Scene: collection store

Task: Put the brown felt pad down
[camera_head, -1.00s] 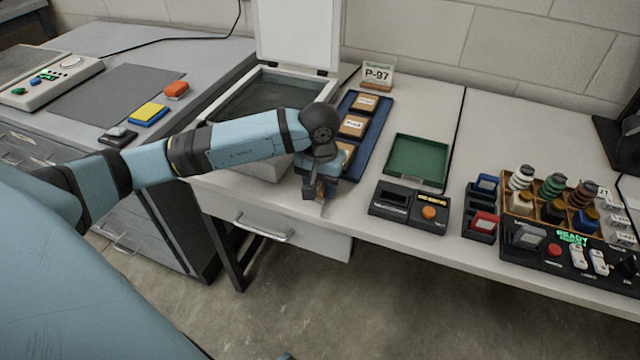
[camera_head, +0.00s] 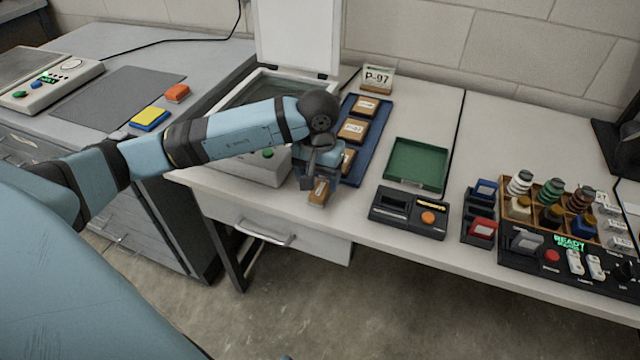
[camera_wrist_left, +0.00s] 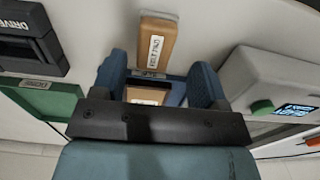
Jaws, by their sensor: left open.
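The brown felt pad (camera_head: 319,193), a small block with a white label, lies on the pale worktop near its front edge. It also shows in the left wrist view, label readable (camera_wrist_left: 157,43), just beyond the fingers. My left gripper (camera_head: 318,160) is open and empty, behind the pad in the head view and apart from it. Its two blue fingers (camera_wrist_left: 161,78) stand spread in the left wrist view. My right gripper is in no view.
A blue tray (camera_head: 374,147) with several labelled brown blocks lies behind my gripper. A lidded scanner-like box (camera_head: 255,172) stands to its left. A black device with an orange knob (camera_head: 408,212) and a green tray (camera_head: 418,163) are to the right.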

